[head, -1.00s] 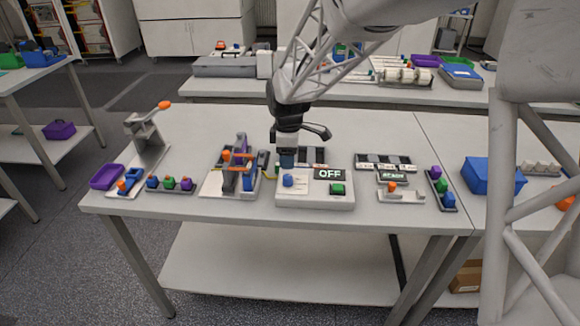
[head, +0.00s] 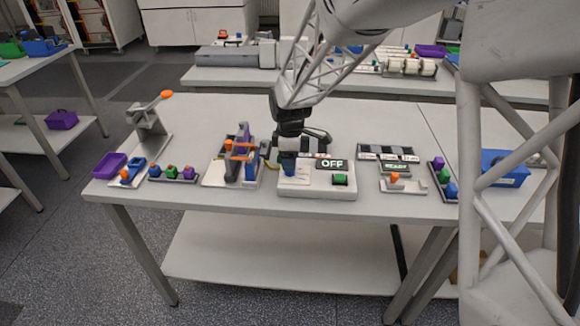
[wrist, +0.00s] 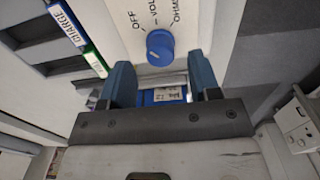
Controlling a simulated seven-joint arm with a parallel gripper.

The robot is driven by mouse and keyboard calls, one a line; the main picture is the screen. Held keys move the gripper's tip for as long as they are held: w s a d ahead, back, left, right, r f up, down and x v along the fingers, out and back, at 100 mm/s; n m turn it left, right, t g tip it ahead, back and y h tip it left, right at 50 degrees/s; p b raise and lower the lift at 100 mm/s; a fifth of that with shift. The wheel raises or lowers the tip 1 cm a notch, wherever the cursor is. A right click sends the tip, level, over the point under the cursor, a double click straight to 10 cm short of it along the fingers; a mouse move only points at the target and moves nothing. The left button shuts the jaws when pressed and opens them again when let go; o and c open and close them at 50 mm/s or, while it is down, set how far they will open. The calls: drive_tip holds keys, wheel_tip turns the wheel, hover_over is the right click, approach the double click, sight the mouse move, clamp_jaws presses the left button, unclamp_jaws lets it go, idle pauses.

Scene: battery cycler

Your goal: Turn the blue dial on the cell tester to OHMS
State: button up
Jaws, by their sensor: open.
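The cell tester (head: 318,189) is a white box on the table's front, with a green button and a display (head: 332,164) reading OFF. Its blue dial (wrist: 160,46) shows in the wrist view beside the printed labels OFF, VOLT and OHMS. A small pale mark is on the dial; its exact pointing is hard to tell. My gripper (head: 289,170) is over the tester's left part and hides the dial in the head view. In the wrist view, my gripper (wrist: 161,72) is open, its blue fingers apart, with the dial centred near the fingertips. I cannot tell whether they touch it.
Left of the tester stands a fixture (head: 240,165) with purple and orange parts. On its right are a dark rack (head: 388,153) and a small stand with an orange knob (head: 395,178). In the wrist view, a blue CHARGE label (wrist: 66,22) lies at upper left.

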drive_tip(key=shift+f, duration=1.65)
drive_tip(key=c, duration=0.9)
